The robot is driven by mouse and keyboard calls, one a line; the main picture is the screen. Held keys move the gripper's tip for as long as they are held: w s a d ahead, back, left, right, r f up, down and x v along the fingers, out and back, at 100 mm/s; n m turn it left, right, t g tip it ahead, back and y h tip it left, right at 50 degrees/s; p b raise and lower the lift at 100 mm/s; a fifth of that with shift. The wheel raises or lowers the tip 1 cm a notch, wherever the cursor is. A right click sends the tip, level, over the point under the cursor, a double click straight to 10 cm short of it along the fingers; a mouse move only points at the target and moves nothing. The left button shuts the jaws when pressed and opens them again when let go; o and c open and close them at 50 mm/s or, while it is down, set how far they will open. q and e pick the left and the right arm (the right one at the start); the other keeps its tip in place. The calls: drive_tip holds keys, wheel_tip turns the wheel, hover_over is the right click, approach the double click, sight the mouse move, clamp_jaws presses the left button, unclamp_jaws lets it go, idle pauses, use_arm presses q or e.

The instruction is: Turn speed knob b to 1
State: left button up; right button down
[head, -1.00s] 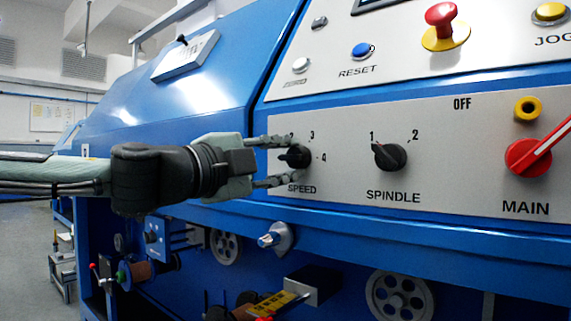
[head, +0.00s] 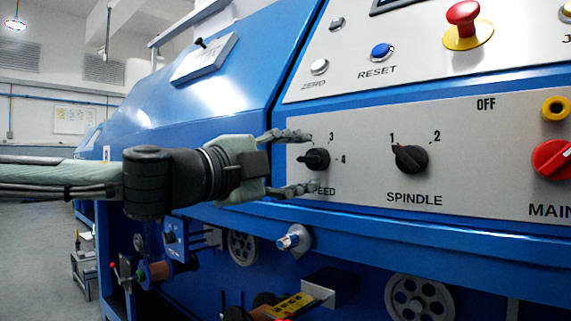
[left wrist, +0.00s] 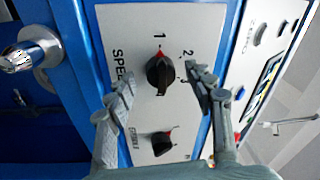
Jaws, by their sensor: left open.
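The speed knob (head: 316,159) is black and sits on the grey panel above the SPEED label. Its handle lies towards the left of the dial, and in the left wrist view the knob (left wrist: 160,74) has its red-marked end towards the 1. My left gripper (head: 311,162) is open, with one finger above the knob and one below it. In the left wrist view the fingers show on either side, with clear gaps to the knob. The upper finger hides the 2 in the head view, and the lower one covers part of the label. My right gripper is not in view.
The spindle knob (head: 410,158) is close by on the right. The red main switch (head: 552,160) is further right. The reset button (head: 382,51), zero button (head: 319,67) and red emergency button (head: 462,14) are above. A metal fitting (head: 293,240) sticks out below the panel.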

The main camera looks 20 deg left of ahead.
use_arm(q)
drive_tip(key=v, duration=0.6)
drive_tip(key=shift+s, duration=0.2)
idle(0.4)
